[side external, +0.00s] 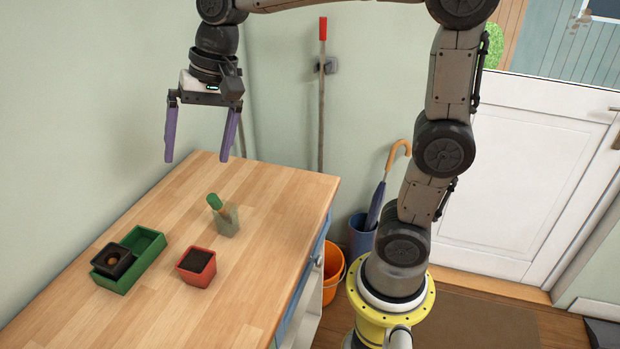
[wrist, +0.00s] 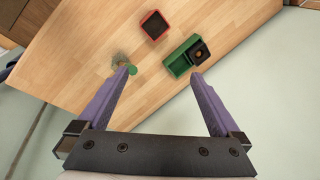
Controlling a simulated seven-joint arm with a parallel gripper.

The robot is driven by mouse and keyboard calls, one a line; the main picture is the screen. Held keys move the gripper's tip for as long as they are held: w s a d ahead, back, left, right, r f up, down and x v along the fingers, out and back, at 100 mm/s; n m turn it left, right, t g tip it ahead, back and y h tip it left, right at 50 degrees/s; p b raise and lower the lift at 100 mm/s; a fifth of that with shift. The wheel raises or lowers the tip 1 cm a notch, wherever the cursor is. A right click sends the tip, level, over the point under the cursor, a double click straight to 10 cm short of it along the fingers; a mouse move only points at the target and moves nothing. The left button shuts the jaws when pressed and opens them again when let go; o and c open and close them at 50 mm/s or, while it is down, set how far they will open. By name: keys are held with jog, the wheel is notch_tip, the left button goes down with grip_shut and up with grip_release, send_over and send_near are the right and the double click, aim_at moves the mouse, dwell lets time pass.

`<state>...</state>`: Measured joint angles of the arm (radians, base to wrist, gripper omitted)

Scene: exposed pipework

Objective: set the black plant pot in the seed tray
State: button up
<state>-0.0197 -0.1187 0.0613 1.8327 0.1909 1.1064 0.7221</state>
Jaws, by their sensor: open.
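The black plant pot (side external: 112,261) sits in the left part of the green seed tray (side external: 147,248), with a small brownish-orange thing showing inside it. The rest of the tray is empty. In the wrist view the black pot (wrist: 200,55) is at one end of the tray (wrist: 177,66). My gripper (side external: 198,160) is open and empty, raised high above the back of the table and well away from the pot. Its purple fingers (wrist: 162,75) are spread wide in the wrist view, with nothing between them.
A red pot (side external: 196,266) of dark soil stands right of the tray. The wooden tabletop (side external: 195,320) is clear in front. An orange bucket (side external: 332,272) and an umbrella stand (side external: 362,235) are on the floor.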

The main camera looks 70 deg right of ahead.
jog(key=s+d+f+n+t+h, duration=0.1)
jog(key=s+d+f+n, duration=0.1)
jog(key=s, duration=0.7)
jog(key=s+d+f+n+t+h, duration=0.1)
jog(key=s+d+f+n, duration=0.1)
jog(key=s+n, duration=0.4)
jog(key=s+f, duration=0.1)
jog(key=s, duration=0.2)
jog(key=shift+d+f+n+t, duration=0.2)
jog(key=shift+f+n+t, duration=0.1)
jog(key=shift+f+n, duration=0.1)
